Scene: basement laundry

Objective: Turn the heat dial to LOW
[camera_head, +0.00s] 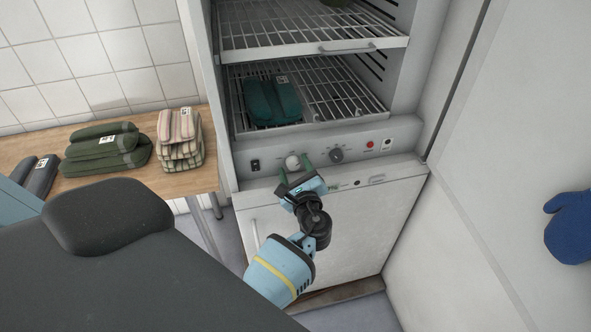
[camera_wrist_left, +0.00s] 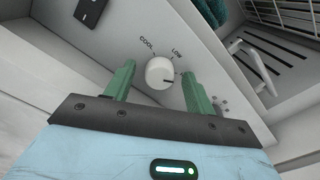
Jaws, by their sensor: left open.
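The heat dial is a round white knob (camera_head: 293,161) on the cabinet's control panel. In the left wrist view the white knob (camera_wrist_left: 160,72) has the labels COOL at its upper left and LOW at its upper right. A short dark mark on the knob seems to point right, below the LOW label. My left gripper (camera_head: 295,169) is open in front of the panel. In the left wrist view its green fingers (camera_wrist_left: 158,86) stand on either side of the knob, with a gap on both sides. My right gripper is not in view.
A dark dial (camera_head: 336,155), a red light (camera_head: 370,145) and a black switch (camera_head: 255,165) share the panel. Above are wire shelves with teal folded cloth (camera_head: 272,101). A wooden table (camera_head: 190,181) with folded towels stands left. A blue mitt (camera_head: 570,228) hangs right.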

